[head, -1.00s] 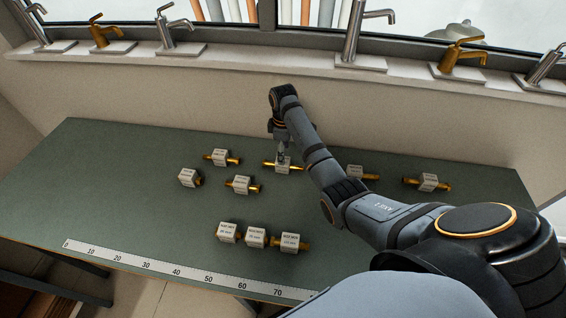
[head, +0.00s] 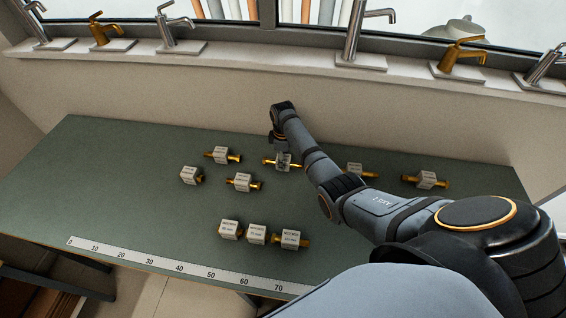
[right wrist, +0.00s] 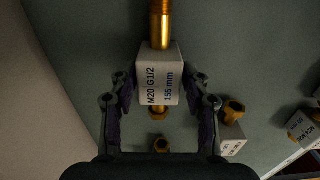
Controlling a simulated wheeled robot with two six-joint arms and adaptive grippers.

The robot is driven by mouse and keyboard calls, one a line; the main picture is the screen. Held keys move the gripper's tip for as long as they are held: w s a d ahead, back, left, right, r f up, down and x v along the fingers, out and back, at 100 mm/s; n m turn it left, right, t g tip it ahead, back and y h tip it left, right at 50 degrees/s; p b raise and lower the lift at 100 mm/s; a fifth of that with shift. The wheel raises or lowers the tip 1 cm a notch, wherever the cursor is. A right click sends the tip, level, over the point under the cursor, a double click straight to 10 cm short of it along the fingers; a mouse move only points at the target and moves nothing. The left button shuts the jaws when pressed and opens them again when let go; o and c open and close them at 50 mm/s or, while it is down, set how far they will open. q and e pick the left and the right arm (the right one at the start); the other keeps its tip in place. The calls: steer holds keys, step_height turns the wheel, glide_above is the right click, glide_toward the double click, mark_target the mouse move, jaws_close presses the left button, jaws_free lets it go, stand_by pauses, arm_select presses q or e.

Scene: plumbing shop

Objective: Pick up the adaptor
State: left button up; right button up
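Several brass adaptors with white labelled blocks lie on the green table (head: 130,205). One adaptor (head: 270,162) lies at the back middle, right under my right gripper (head: 282,153). In the right wrist view this adaptor (right wrist: 160,72) has a block marked M20 G1/2, 155 mm, with a brass end above and below it. The fingers of my right gripper (right wrist: 160,88) stand open on either side of the block, with a narrow gap at each side. My left gripper is not in view.
Other adaptors lie at left (head: 190,175), (head: 242,182), at right (head: 427,180) and near the front (head: 257,233). A ruler strip (head: 180,265) runs along the front edge. Taps stand on a ledge (head: 250,62) behind. The left of the table is clear.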

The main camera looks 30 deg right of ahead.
steer(key=c, duration=0.8)
steer(key=shift+w+r, duration=0.1)
steer(key=shift+r, duration=0.35)
steer(key=r, duration=0.2)
steer(key=shift+s+a+r, duration=0.15)
steer(key=shift+s+r, duration=0.1)
steer(key=shift+r, duration=0.15)
steer(key=s+a+r+p, duration=0.1)
steer(key=s+a+r, duration=0.1)
steer(key=s+r, duration=0.1)
steer(key=s+a+r+p, duration=0.2)
steer(key=s+r, duration=0.1)
steer(key=s, duration=0.2)
steer(key=s+a+r+p, duration=0.2)
steer(key=s+r, duration=0.1)
steer(key=s, duration=0.1)
steer(key=shift+a+r, duration=0.15)
steer(key=shift+a, duration=0.1)
